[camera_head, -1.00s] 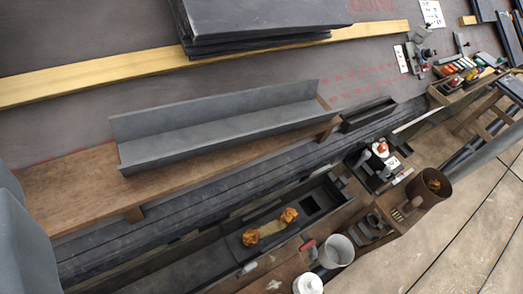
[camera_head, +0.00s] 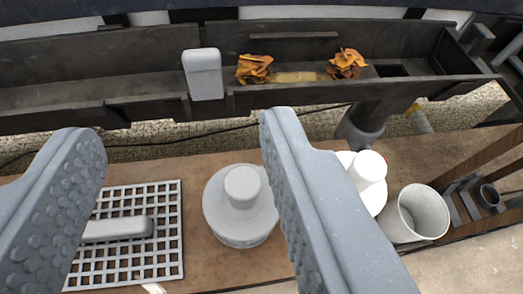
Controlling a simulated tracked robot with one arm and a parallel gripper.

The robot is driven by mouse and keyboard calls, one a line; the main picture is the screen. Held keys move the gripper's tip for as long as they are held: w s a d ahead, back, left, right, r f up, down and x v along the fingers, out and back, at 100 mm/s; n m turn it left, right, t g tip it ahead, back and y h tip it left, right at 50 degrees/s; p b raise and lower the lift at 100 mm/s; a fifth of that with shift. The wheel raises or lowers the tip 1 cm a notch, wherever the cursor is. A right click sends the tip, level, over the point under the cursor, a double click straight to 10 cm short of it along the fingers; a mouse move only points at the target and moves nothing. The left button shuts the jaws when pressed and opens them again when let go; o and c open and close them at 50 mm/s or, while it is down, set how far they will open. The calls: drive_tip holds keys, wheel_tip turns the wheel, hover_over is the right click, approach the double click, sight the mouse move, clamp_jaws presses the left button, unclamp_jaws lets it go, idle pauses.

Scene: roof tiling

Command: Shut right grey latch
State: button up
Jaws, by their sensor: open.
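One upright light-grey block, which looks like a grey latch (camera_head: 203,75), stands on the front edge of the dark gutter (camera_head: 120,98). I cannot tell for sure whether it is the right latch. My gripper (camera_head: 182,130) is open and empty. Its two grey, dimpled fingers are spread wide, with the block beyond the tips and between them in the picture. No contact with the block shows. The gutter holds two clumps of orange-brown leaves (camera_head: 254,69) to the right of the block.
A white knobbed container (camera_head: 240,208) stands on the brown board between my fingers. A white grid (camera_head: 125,265) with a grey bar lies left of it. A white lidded jar (camera_head: 369,168) and grey cup (camera_head: 415,213) stand right. A dark downpipe (camera_head: 362,128) hangs below the gutter.

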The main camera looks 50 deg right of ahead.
sight(202, 57)
drive_tip(key=b+x, duration=0.1)
drive_tip(key=x, duration=0.3)
drive_tip(key=b+x, duration=0.1)
drive_tip(key=x, duration=0.3)
drive_tip(key=f+b+x, duration=0.1)
drive_tip(key=x, duration=0.3)
drive_tip(key=shift+s+d+b, duration=0.1)
drive_tip(key=shift+s+b, duration=0.2)
drive_tip(key=shift+b, duration=0.05)
drive_tip(key=shift+w+d+f, duration=0.15)
drive_tip(key=shift+w+d, duration=0.15)
drive_tip(key=shift+w, duration=0.3)
